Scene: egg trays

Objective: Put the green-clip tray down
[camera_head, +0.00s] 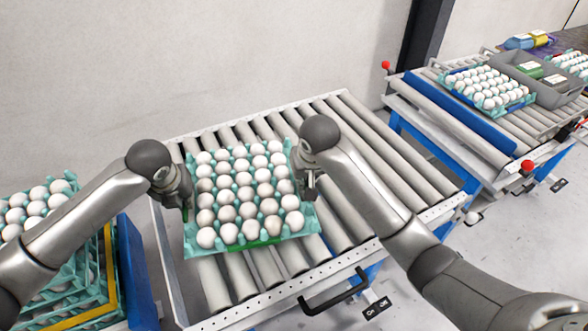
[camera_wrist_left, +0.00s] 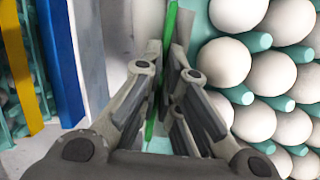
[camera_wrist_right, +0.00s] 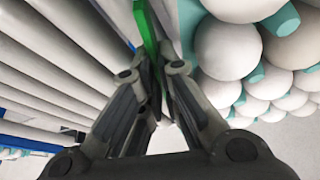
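The green-clip tray (camera_head: 212,250) is a turquoise egg tray full of white eggs, over the roller conveyor (camera_head: 345,215). A green clip (camera_head: 262,243) shows on its front edge. My left gripper (camera_head: 187,208) is shut on the tray's left side; in the left wrist view a green strip (camera_wrist_left: 170,30) runs between its fingers. My right gripper (camera_head: 308,188) is shut on the right side; the right wrist view also has a green strip (camera_wrist_right: 146,30) between the fingers. The tray looks about level. I cannot tell whether its underside touches the rollers.
A stack of egg trays (camera_head: 75,290) with a yellow edge stands at the left, beside a blue panel (camera_head: 137,275). A second conveyor (camera_head: 450,115) at the right holds another egg tray (camera_head: 519,101) and a grey bin (camera_head: 550,97). Bare rollers lie right of the held tray.

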